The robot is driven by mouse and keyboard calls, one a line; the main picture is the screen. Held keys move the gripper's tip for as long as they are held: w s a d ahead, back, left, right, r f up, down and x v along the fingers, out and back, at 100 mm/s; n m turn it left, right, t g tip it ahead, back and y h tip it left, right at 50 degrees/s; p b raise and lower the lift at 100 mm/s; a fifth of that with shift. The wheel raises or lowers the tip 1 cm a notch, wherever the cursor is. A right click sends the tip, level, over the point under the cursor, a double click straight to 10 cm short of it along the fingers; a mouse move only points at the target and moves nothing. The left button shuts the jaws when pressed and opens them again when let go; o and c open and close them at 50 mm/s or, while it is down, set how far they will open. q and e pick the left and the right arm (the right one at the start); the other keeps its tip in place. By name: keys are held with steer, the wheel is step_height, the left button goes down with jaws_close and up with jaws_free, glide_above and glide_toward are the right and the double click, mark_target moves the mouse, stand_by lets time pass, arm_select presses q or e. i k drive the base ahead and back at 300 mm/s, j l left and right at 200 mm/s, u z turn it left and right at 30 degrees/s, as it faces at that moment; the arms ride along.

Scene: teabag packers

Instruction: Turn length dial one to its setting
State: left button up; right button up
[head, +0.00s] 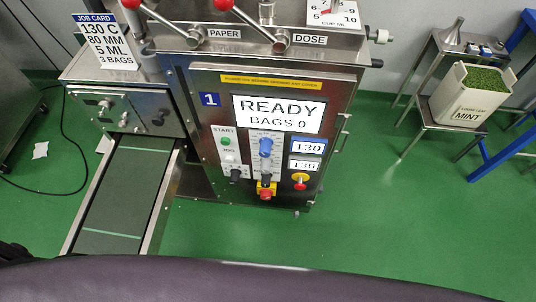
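Machine 1 (211,100) stands in the middle, its front panel facing me. The panel has a green start button (226,142), a jog button (229,158), a black knob (235,174), a blue knob (266,145) and a red-and-yellow switch (265,190). I cannot read which of these is length dial one. The screen (278,115) reads READY, BAGS 0. The job card (103,40) says 130 C, 80 MM, 5 ML, 3 bags. Neither gripper is in view.
A conveyor (118,190) slopes toward me at left, below a metal box (125,108) with small knobs. Red-balled levers marked PAPER and DOSE (310,40) are on top. A MINT bin (468,95) stands on a right-hand rack. Green floor is clear between.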

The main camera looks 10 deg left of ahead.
mark_target(266, 179)
steer(key=k+l+u, duration=0.6)
steer(key=k, duration=0.3)
